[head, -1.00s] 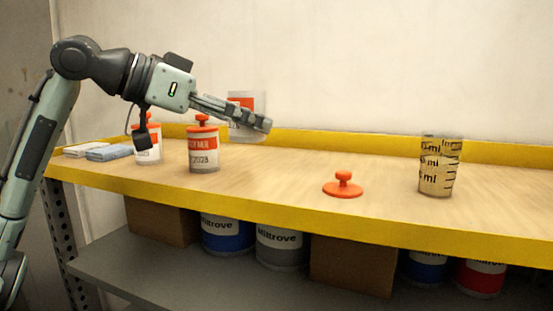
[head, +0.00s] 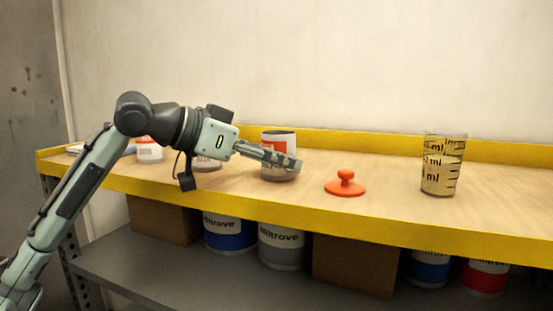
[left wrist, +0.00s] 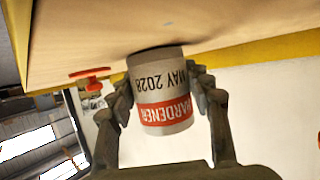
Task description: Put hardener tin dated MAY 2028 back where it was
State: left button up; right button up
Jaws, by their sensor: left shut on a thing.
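The hardener tin (head: 278,141) is white with a red band and grey lower part. It shows upside down in the left wrist view (left wrist: 162,88), where its label reads HARDENER and MAY 2028. My left gripper (head: 284,162) is shut around its sides, one finger on each side in the left wrist view (left wrist: 166,98). The tin is upright, lidless, low over the bench (head: 400,205); I cannot tell whether its base touches. A red knobbed lid (head: 345,186) lies on the bench to its right. My right gripper is not in view.
A clear measuring cup (head: 441,170) with ml marks stands further right. One similar tin (head: 149,152) and another (head: 206,164) stand left, partly hidden by my arm. Cloths lie at the far left. A raised yellow edge (head: 380,148) runs along the back. Paint cans (head: 281,246) and boxes sit below.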

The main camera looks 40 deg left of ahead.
pick_arm(q)
jog(key=shift+f, duration=0.1)
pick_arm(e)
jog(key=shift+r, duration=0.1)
pick_arm(q)
jog(key=o, duration=1.3)
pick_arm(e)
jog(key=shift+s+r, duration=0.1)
pick_arm(q)
jog(key=shift+r, duration=0.2)
jog(key=shift+s+a+r, duration=0.1)
jog(key=shift+s+a, duration=0.1)
jog(key=shift+s, duration=0.15)
jog(key=b+v, duration=0.1)
jog(key=v, duration=0.4)
jog(key=shift+s, duration=0.15)
jog(key=v, duration=0.4)
jog(key=shift+s+a+r, duration=0.1)
jog(key=shift+s+r, duration=0.05)
jog(key=shift+r, duration=0.05)
jog(key=shift+s+a+r, duration=0.25)
jog(key=shift+s, duration=0.4)
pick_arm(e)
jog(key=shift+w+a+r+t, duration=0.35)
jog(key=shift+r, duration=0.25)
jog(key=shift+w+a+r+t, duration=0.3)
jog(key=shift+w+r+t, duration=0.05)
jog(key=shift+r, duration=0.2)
